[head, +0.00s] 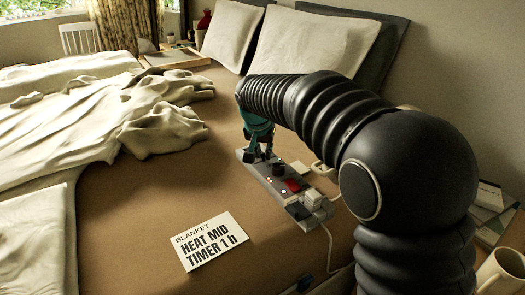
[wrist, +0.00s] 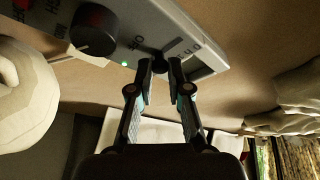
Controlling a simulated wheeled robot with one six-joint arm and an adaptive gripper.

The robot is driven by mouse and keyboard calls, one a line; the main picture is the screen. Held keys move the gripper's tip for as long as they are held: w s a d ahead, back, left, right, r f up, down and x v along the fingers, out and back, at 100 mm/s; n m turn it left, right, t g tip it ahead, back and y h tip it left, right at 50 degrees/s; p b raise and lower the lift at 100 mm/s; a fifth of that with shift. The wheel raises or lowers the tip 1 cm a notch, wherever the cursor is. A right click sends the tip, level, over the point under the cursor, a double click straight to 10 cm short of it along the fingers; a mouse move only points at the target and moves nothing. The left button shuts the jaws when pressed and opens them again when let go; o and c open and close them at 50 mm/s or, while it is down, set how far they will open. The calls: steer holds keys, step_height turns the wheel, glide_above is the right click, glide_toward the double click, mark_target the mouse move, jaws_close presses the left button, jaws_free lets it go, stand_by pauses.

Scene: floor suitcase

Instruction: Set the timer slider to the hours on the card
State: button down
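A white card (head: 212,241) lies on the bed and reads "BLANKET HEAT MID TIMER 1 h". The grey control box (head: 262,174) lies to its upper right, and its face also shows close up in the wrist view (wrist: 130,22). A small black slider knob (wrist: 160,62) sits on the box face near printed marks, one reading like "4.0". My gripper (wrist: 161,66) has its fingers apart, with the fingertips on either side of this knob; whether they touch it is unclear. In the head view my gripper (head: 258,154) is at the box's far end and hides the slider.
The box also carries a larger black dial (wrist: 96,30), a red switch (head: 292,185) and a lit green light (wrist: 124,63). A pale cable (head: 330,245) runs from its near end. A rumpled blanket (head: 100,110) covers the left. A mug (head: 503,270) stands at lower right.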

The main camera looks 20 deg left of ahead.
steer(key=shift+s+a, duration=0.25)
steer(key=c, duration=1.1)
jaws_free()
steer(key=shift+r, duration=0.1)
steer(key=v, duration=1.2)
steer(key=shift+w, duration=0.1)
